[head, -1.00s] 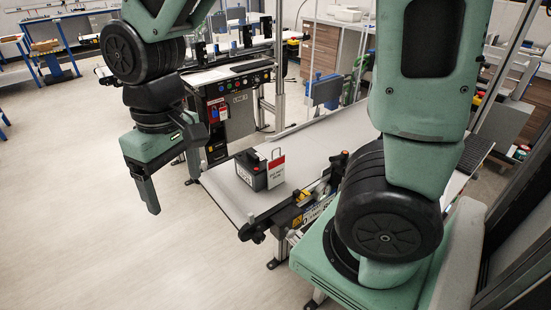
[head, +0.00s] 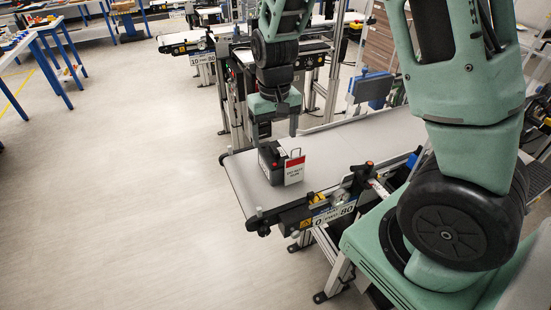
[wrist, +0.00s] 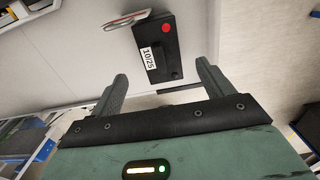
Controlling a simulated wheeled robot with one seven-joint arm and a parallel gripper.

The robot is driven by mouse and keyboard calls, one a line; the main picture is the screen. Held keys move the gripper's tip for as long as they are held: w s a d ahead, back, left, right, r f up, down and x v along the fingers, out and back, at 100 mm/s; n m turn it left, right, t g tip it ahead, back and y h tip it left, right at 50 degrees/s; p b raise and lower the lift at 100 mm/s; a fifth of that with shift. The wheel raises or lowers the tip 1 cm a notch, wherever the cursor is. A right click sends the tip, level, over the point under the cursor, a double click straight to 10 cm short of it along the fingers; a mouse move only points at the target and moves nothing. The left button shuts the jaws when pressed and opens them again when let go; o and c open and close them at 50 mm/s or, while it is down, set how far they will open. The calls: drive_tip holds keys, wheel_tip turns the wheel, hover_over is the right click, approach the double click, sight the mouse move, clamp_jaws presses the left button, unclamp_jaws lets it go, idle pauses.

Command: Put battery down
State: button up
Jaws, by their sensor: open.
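The battery (head: 270,163) is a dark box with a red terminal cap. It stands upright on the near end of the grey conveyor belt (head: 237,176), with a white and red tag (head: 295,169) at its right side. My gripper (head: 277,130) is just behind and above the battery in the head view. In the wrist view my gripper (wrist: 160,82) has its two fingers spread wide with nothing between them. The battery (wrist: 168,58) lies beyond the fingertips there, with a "10/25" label and a red cap showing, clear of both fingers.
The conveyor's front frame (head: 310,212) has a label and small devices along its edge. Another conveyor (head: 185,43) stands behind. A blue table (head: 30,45) is at the far left. The floor at left (head: 110,190) is clear.

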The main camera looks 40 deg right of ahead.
sight(274, 158)
drive_tip(key=shift+s+a+f+p, duration=0.1)
drive_tip(key=shift+f+p, duration=1.3)
drive_tip(key=shift+f, duration=2.85)
clamp_jaws()
